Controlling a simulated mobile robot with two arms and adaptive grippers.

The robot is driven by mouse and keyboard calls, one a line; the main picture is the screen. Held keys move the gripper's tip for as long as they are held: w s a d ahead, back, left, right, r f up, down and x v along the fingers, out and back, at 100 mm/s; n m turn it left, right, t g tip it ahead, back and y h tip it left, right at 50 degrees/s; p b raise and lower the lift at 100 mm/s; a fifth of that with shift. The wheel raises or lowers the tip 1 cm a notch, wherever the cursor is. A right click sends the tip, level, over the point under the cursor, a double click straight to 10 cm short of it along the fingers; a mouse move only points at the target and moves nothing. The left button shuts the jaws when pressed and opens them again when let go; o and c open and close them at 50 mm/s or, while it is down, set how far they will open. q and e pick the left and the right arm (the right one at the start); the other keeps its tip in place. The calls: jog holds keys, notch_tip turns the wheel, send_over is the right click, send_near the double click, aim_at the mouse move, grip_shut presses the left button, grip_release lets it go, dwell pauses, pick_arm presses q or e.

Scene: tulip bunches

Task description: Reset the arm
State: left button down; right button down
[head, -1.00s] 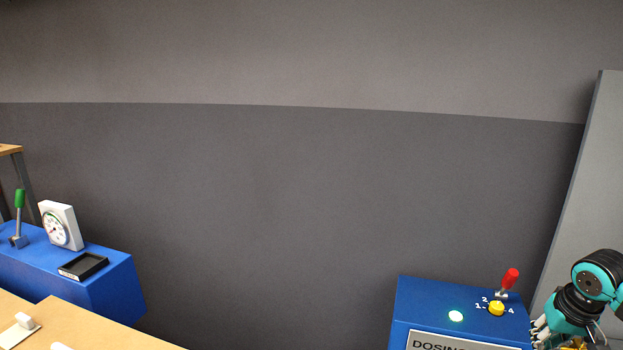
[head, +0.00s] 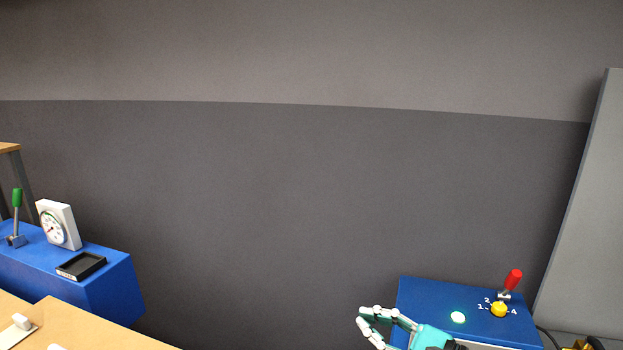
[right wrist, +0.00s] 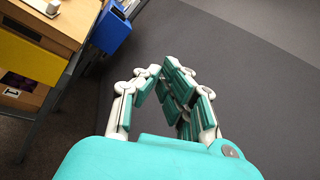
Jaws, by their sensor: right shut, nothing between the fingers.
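My right gripper (head: 362,316) is a teal and white hand at the bottom of the head view, in front of the left part of the blue dosing box (head: 425,291). Its fingers point left and hold nothing. In the right wrist view the gripper (right wrist: 160,75) shows its fingers curled toward each other, with only floor and wall behind them. My left gripper is not in view.
The dosing box carries a red-handled lever (head: 513,280), a yellow knob (head: 499,310) and a pale lit button (head: 458,317). At left, a blue block (head: 108,293) bears a white dial (head: 58,224), a black tray (head: 81,266) and a green-handled lever (head: 17,198). A wooden tabletop (head: 95,335) lies lower left.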

jog(key=d+f+m+t+h, duration=0.1)
jog(key=d+m+t+h, duration=0.4)
jog(key=m, duration=0.9)
jog(key=d+f+m+t+h, duration=0.1)
jog(key=d+m+t+h, duration=0.2)
jog(key=m+h, duration=0.7)
jog(key=s+d+f+m+g+h, duration=0.1)
jog(key=s+d+f+m+g, duration=0.15)
jog(key=f+m, duration=0.35)
jog(key=s+d+f+m+g+h, duration=0.15)
jog(key=s+f+m, duration=0.25)
jog(key=m, duration=0.5)
jog(key=s+a+f+m+g+y, duration=0.1)
jog(key=s+f+m+g, duration=0.55)
jog(key=s, duration=0.35)
jog(key=s+a+f+m+g+y, duration=0.1)
jog(key=s+f+m+g+y, duration=0.1)
jog(key=s+f+m+g, duration=0.65)
jog(key=s+f+n+t, duration=0.1)
jog(key=s+f+n, duration=0.1)
jog(key=f, duration=1.1)
jog(key=s+f+n+t, duration=0.1)
jog(key=s+f+n, duration=0.1)
jog(key=f, duration=1)
jog(key=s+d+f+g+b, duration=0.1)
jog(key=s+d+f, duration=0.2)
jog(key=s+f, duration=1.3)
jog(key=shift+s, duration=0.15)
